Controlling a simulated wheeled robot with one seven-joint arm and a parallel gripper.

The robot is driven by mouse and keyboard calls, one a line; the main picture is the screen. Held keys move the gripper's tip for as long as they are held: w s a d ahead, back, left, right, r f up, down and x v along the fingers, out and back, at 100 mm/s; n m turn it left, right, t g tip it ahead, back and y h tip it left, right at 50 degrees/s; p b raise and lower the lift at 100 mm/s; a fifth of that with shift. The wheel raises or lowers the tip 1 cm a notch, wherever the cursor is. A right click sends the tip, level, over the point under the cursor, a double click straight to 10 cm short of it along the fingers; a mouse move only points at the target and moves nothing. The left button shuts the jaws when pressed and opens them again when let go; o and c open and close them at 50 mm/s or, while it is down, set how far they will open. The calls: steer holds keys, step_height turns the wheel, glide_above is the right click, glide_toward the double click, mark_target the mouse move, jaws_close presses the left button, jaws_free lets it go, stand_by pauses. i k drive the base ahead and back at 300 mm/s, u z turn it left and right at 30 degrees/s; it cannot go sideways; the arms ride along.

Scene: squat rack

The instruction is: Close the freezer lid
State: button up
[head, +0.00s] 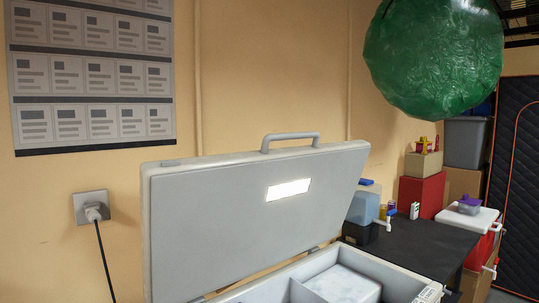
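The grey freezer (399,281) stands at the bottom centre of the head view, cut off by the lower edge. Its lid (230,215) is raised, tilted up near the wall, with a handle (291,139) on its top edge and a white label on its face. A hinge shows at the lid's lower edge. Inside the freezer, part of a compartment and a pale block (342,284) show. My gripper is not in view.
A dark table (423,247) with a blue-grey container (363,209) stands right of the freezer. Boxes and a red cooler (423,193) are behind. A green round object (433,50) hangs at upper right. A plug with a black cord (93,211) is on the left wall.

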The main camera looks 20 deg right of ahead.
mark_target(209, 224)
steer(key=k, duration=1)
steer(key=z, duration=1.8)
steer(key=i, duration=1.45)
steer(key=u, duration=2.25)
steer(key=i, duration=0.5)
steer(key=z, duration=0.05)
